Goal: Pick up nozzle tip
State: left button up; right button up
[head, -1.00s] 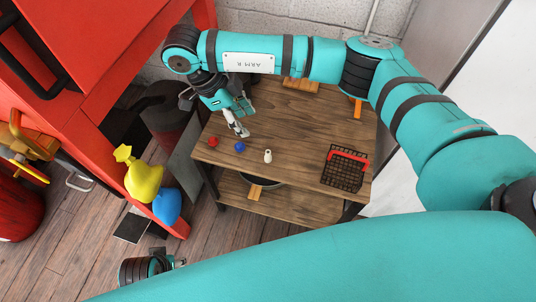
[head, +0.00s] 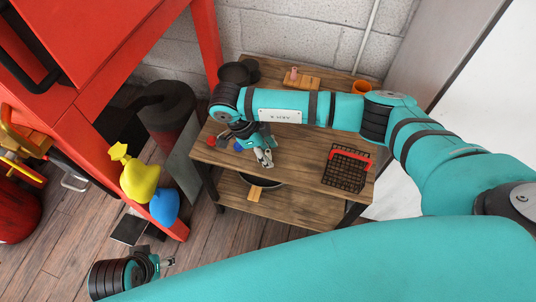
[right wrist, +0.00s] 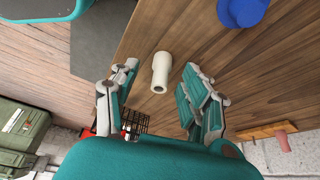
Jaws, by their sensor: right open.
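The nozzle tip (right wrist: 161,72) is a small cream-white tapered piece on the wooden table top (head: 305,165). In the right wrist view it lies between and just beyond the fingertips of my right gripper (right wrist: 158,88), with clear space on both sides. The right gripper is open and empty; whether it touches the tip cannot be told. In the head view the right gripper (head: 264,158) points down over the table's front part and mostly hides the tip. My left gripper (head: 167,262) is at the lower left, away from the table, too small to read its jaws.
A blue piece (head: 238,147) and a red piece (head: 211,141) sit left of the right gripper. A black wire basket (head: 345,172) with a red handle stands at the right. An orange cup (head: 361,87) and a wooden block (head: 301,81) are at the back. A pan (head: 268,180) lies below.

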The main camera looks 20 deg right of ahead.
jog(key=shift+d+f, duration=0.15)
jog(key=shift+f, duration=0.25)
jog(key=shift+c, duration=0.2)
grip_shut()
jog(key=shift+r, duration=0.15)
